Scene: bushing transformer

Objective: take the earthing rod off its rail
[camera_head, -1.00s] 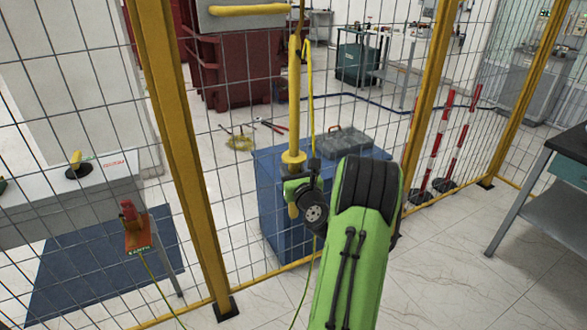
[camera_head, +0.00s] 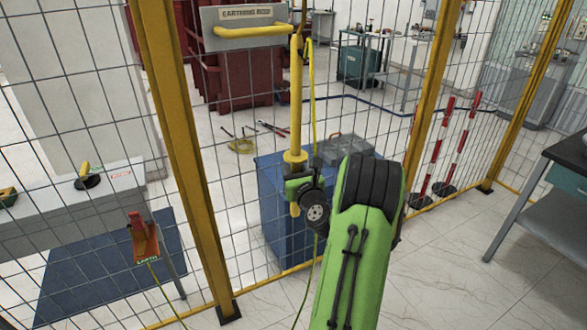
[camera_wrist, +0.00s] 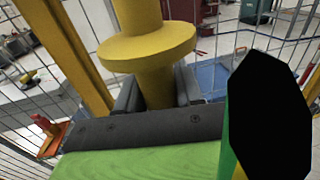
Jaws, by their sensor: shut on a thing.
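The earthing rod (camera_head: 295,100) is a yellow upright pole with a round flange (camera_head: 295,157). My gripper (camera_head: 294,188) is shut on it just below the flange. In the wrist view the rod (camera_wrist: 140,18) and its wide flange stand above the dark jaws (camera_wrist: 155,92), which close on both sides of the shaft. The yellow horizontal rail (camera_head: 253,30) sits under a grey sign reading EARTHING ROD. The rod's top is close to the rail's right end; I cannot tell whether they touch. A brown hook-like piece (camera_head: 303,18) shows above the rod's top.
A yellow-green cable (camera_head: 312,100) hangs beside the rod. Mesh fence with yellow posts (camera_head: 180,150) stands close by. A red earth clamp (camera_head: 142,235) is at the left. Behind the mesh is a blue cabinet (camera_head: 275,215) with a grey case on top. A bench (camera_head: 545,200) stands at right.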

